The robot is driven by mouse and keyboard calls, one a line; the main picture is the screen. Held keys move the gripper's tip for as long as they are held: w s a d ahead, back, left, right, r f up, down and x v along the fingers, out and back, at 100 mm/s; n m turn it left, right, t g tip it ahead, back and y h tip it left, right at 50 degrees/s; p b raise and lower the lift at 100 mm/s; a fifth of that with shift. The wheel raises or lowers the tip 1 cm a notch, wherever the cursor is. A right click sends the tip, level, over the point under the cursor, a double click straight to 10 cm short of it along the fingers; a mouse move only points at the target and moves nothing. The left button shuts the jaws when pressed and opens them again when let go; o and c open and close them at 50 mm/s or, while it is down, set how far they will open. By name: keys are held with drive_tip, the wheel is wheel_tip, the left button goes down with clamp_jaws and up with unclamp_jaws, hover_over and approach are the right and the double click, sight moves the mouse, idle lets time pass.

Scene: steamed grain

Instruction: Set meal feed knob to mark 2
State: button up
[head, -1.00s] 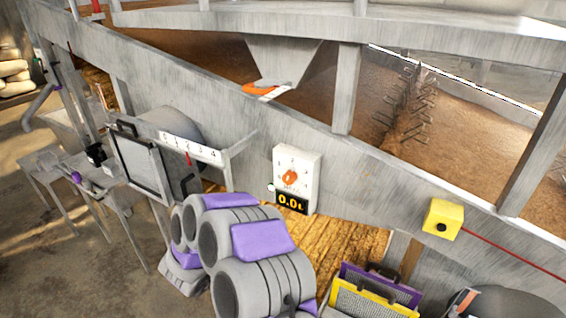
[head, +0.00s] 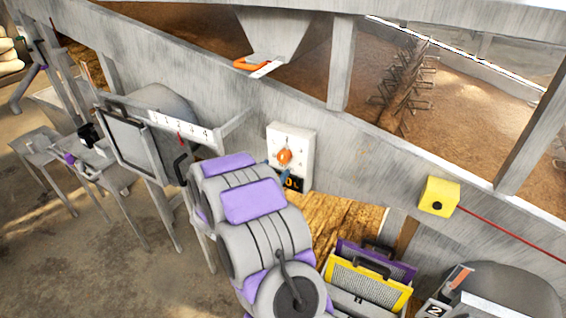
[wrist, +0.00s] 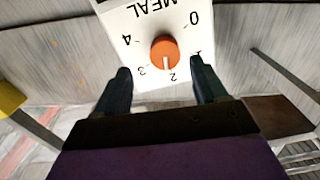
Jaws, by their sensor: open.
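The meal feed knob (head: 285,156) is an orange dial on a white panel box (head: 304,140) fixed to the grey trough wall. In the wrist view the knob (wrist: 164,50) appears upside down, with marks 0, 1, 2, 3 and 4 around it. A white line on the knob points at or close to mark 2 (wrist: 173,75). My gripper (wrist: 160,68) is open, its dark fingers spread to either side just short of the knob, apparently not touching it.
A hopper (head: 270,38) with an orange-handled slide hangs above the box. A yellow box (head: 439,196) with a red cord is on the wall at right. Yellow and purple framed screens (head: 365,283) stand below. A numbered scale plate (head: 180,127) is at left.

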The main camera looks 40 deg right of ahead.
sight(283, 160)
drive_tip(key=shift+w+d+r, duration=0.15)
drive_tip(key=shift+w+d, duration=0.15)
drive_tip(key=shift+w, duration=0.25)
drive_tip(key=shift+w+d+r, duration=0.2)
drive_tip(key=shift+w+d, duration=0.2)
drive_tip(key=shift+w+d+f, duration=0.1)
drive_tip(key=shift+d+f, duration=0.1)
drive_tip(key=shift+d, duration=0.75)
drive_tip(key=shift+w+d+f, duration=0.1)
drive_tip(key=shift+d+f, duration=0.05)
drive_tip(key=shift+d, duration=0.8)
drive_tip(key=shift+a+r, duration=0.15)
drive_tip(key=shift+a, duration=0.45)
drive_tip(key=shift+a+r, duration=0.15)
drive_tip(key=shift+a, duration=0.45)
drive_tip(key=c, duration=0.5)
drive_tip(key=shift+s+d, duration=0.15)
drive_tip(key=shift+d, duration=0.05)
drive_tip(key=c, duration=0.5)
drive_tip(key=shift+r, duration=0.1)
clamp_jaws()
